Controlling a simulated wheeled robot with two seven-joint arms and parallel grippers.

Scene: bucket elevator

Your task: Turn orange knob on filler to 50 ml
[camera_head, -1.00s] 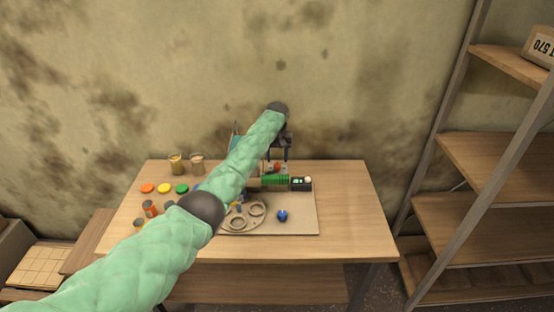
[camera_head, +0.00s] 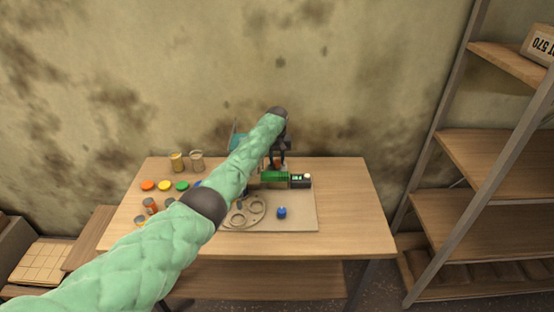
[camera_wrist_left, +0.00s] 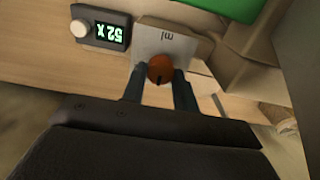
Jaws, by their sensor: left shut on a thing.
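The filler has a grey panel marked "ml" (camera_wrist_left: 172,42), which appears upside down in the left wrist view. Its orange knob (camera_wrist_left: 160,68) has a dark pointer mark and sits between the fingertips of my left gripper (camera_wrist_left: 160,80), which is shut on it. The scale value at the pointer cannot be read. In the head view my left gripper (camera_head: 279,152) is at the back of the table, above the green part of the filler (camera_head: 274,177), and my forearm hides part of the machine. My right gripper is not in view.
A black display box (camera_wrist_left: 101,28) with lit characters and a white knob stands beside the panel. On the wooden table (camera_head: 350,215) are jars (camera_head: 177,162), coloured lids (camera_head: 165,185), a round-holed plate (camera_head: 256,210) and a blue item (camera_head: 282,212). The table's right side is clear.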

